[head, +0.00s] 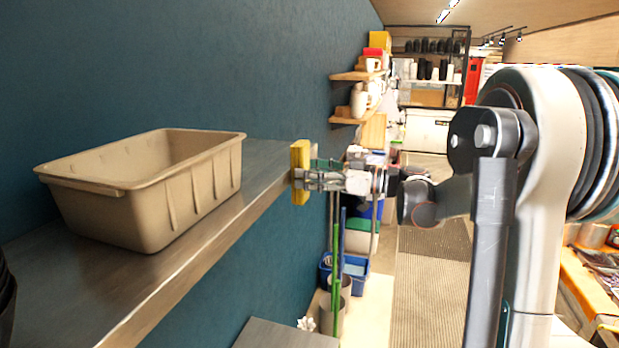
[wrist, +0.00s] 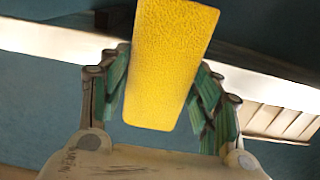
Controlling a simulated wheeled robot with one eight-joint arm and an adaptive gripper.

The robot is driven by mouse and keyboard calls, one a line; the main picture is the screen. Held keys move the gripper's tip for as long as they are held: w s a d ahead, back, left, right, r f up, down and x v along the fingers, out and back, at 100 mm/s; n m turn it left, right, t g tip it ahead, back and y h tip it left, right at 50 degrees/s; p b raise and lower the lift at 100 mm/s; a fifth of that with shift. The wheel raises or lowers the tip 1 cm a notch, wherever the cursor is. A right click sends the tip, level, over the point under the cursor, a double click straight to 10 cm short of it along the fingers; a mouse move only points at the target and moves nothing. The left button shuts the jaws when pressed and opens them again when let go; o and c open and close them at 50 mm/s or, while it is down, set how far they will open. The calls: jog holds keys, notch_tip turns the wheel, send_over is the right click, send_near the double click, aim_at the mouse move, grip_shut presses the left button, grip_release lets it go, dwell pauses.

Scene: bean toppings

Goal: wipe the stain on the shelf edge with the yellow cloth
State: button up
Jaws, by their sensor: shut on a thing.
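The yellow cloth (head: 300,172) is a flat upright block in the head view, at the far right end of the shelf edge (head: 208,247). My gripper (head: 308,178) is shut on it from the right. In the wrist view the cloth (wrist: 170,65) is between the green-padded fingers (wrist: 160,95), with the pale shelf edge (wrist: 45,42) behind it. The cloth is against or very near the edge; I cannot tell if it touches. I cannot make out a stain on the visible part of the edge; the part behind the cloth is hidden.
A beige bin (head: 150,190) stands on the shelf (head: 60,285) to the left. A dark object (head: 6,290) is at the far left. Below are a grey surface (head: 285,334), a blue bucket (head: 345,272) and green and blue poles (head: 336,250). The floor at right centre looks clear.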

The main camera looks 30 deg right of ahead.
jog(key=w+d+b, duration=0.1)
jog(key=w+d, duration=0.3)
jog(key=shift+d, duration=0.15)
dwell(0.5)
jog(key=shift+s+a+b, duration=0.6)
jog(key=shift+s+a, duration=4.35)
jog(key=shift+a, duration=0.15)
jog(key=shift+d, duration=0.1)
jog(key=shift+v, duration=2.95)
jog(key=shift+b+v, duration=0.35)
jog(key=shift+v, duration=1.2)
